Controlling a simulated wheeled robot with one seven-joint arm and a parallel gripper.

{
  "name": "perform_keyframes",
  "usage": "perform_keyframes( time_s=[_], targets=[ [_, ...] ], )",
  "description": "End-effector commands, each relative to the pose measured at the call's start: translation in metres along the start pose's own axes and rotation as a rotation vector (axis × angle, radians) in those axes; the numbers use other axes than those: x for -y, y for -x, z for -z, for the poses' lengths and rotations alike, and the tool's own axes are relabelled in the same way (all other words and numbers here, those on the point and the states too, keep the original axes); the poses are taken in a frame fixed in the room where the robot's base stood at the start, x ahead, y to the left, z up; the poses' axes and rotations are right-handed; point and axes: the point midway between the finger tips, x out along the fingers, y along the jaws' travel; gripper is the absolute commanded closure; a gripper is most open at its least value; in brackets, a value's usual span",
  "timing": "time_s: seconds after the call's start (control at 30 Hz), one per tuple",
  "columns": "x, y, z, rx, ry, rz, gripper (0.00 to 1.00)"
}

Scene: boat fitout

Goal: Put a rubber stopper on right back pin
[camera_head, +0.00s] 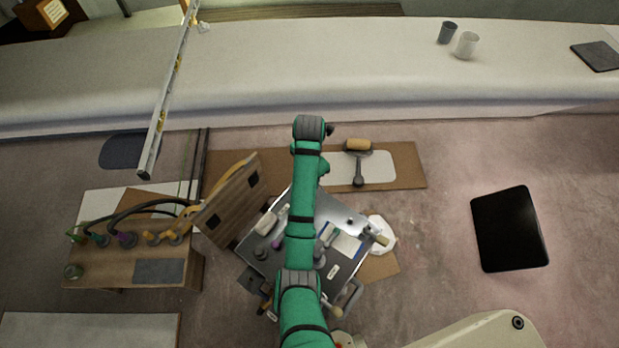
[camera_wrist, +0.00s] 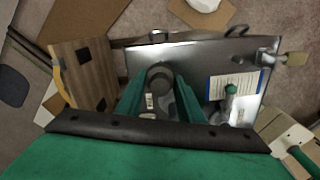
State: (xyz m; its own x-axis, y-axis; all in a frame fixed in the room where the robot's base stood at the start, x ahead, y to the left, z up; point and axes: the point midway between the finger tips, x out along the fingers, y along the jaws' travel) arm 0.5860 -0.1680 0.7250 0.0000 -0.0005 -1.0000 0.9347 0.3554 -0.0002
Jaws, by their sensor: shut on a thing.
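My gripper (camera_wrist: 160,92) has its green fingers closed around a dark, round piece (camera_wrist: 160,77), probably a rubber stopper, held over the metal cart top. In the head view my arm reaches over the cart top (camera_head: 339,214) and hides part of it; the fingertips and the held piece cannot be made out there. I cannot tell for sure which fitting is the right back pin.
A blue-edged paper (camera_wrist: 233,84) and a green-topped tool (camera_wrist: 230,91) lie on the cart's right side. A tan handle (camera_wrist: 295,58) juts past its right edge. A wooden board (camera_head: 227,202) leans at the left.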

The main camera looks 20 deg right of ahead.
Motion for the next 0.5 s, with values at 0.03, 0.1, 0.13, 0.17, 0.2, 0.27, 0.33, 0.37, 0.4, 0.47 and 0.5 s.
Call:
perform_keyframes(
  time_s=[0.03, 0.1, 0.13, 0.17, 0.2, 0.27, 0.33, 0.37, 0.4, 0.47, 0.5],
  targets=[
    [0.002, -0.001, 0.000, 0.000, 0.004, 0.001, 0.87],
    [0.002, -0.002, 0.000, 0.000, 0.010, 0.001, 0.87],
    [0.002, -0.002, 0.000, 0.000, 0.011, 0.001, 0.87],
    [0.002, -0.003, 0.000, 0.000, 0.011, 0.001, 0.87],
    [0.002, -0.003, -0.001, 0.001, 0.011, 0.001, 0.87],
    [0.001, -0.005, -0.001, 0.001, 0.011, 0.000, 0.87],
    [0.002, -0.007, -0.002, 0.003, 0.011, 0.000, 0.87],
    [0.002, -0.008, -0.002, 0.003, 0.010, 0.000, 0.87],
    [0.002, -0.010, -0.002, 0.003, 0.010, 0.000, 0.87],
    [0.002, -0.014, -0.002, 0.002, 0.009, 0.001, 0.87],
    [0.002, -0.016, -0.002, 0.002, 0.010, 0.002, 0.87]
  ],
)
